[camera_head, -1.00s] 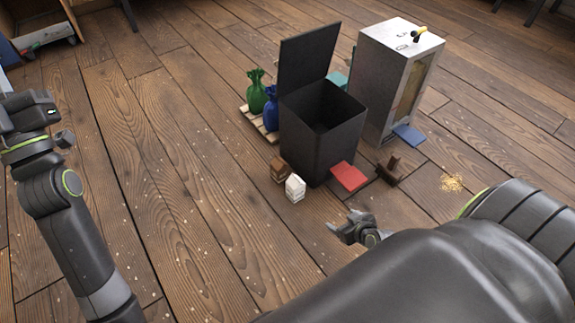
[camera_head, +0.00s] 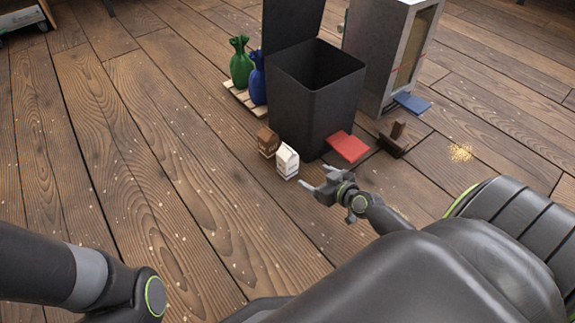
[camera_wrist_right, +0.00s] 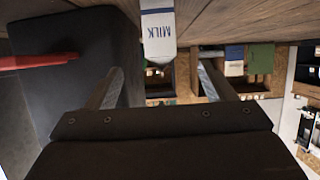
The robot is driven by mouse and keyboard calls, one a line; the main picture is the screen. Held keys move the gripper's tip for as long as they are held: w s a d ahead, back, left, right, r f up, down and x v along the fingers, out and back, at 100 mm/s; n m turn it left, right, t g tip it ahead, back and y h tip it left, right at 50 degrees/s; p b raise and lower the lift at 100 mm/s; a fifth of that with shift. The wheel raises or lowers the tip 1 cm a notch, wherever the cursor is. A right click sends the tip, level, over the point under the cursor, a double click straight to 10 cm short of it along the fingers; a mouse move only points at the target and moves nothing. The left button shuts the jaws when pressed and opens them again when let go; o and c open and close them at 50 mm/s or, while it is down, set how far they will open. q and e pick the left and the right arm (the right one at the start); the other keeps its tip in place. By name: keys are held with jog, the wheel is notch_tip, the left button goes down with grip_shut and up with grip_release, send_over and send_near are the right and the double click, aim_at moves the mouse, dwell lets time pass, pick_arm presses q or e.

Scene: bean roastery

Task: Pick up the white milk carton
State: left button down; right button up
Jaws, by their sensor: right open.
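The white milk carton (camera_head: 287,160) stands upright on the wooden floor, in front of the black bin. In the right wrist view the carton (camera_wrist_right: 158,35) appears upside down with the word MILK, beyond and between the two fingers. My right gripper (camera_head: 304,178) is open and empty, just right of the carton in the head view and apart from it. In the right wrist view its fingers (camera_wrist_right: 163,88) are spread wide. My left arm shows at the lower left of the head view, but its gripper is outside the picture.
A brown carton (camera_head: 268,142) stands close beside the white one. The black open-lidded bin (camera_head: 312,110) is behind, with a red pedal-like plate (camera_head: 348,146) and a brown block (camera_head: 393,140) to its right. Green (camera_head: 240,64) and blue (camera_head: 258,80) sacks stand left. The left floor is clear.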

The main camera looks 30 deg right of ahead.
aim_at(293, 165)
jog(key=b+x, duration=0.3)
jog(key=x, duration=0.7)
jog(key=shift+s+f, duration=0.1)
jog(key=shift+f, duration=0.05)
jog(key=b+x, duration=0.3)
jog(key=x, duration=0.2)
jog(key=shift+f, duration=0.1)
jog(key=shift+c, duration=0.5)
jog(key=c, duration=0.9)
